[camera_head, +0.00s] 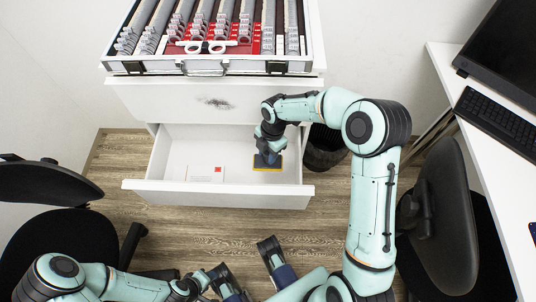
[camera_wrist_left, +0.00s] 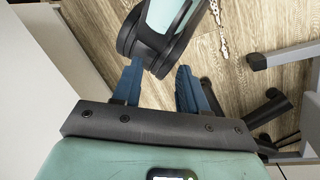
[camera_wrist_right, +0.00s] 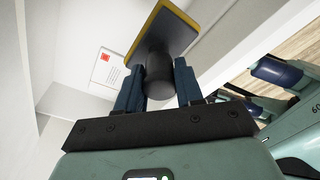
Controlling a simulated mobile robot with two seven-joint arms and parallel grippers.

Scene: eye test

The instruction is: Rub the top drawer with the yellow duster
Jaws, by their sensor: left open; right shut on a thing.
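The yellow duster (camera_head: 268,168) is a flat pad with a yellow edge and a dark grey back and handle. It is inside the open lower drawer, towards its right side. My right gripper (camera_head: 268,150) is shut on its handle; the right wrist view shows the pad (camera_wrist_right: 162,32) beyond the fingers. I cannot tell whether the pad touches the drawer floor. The top drawer (camera_head: 150,97) is closed, with a dark smudge (camera_head: 215,103) on its white front. My left gripper (camera_wrist_left: 160,68) is open and empty, low in front of the cabinet.
The lower drawer (camera_head: 225,196) is pulled out and holds a white card with a red square (camera_head: 205,173). A dark bin (camera_head: 322,152) stands right of the drawer. Chairs flank both sides; a desk (camera_head: 470,150) stands right.

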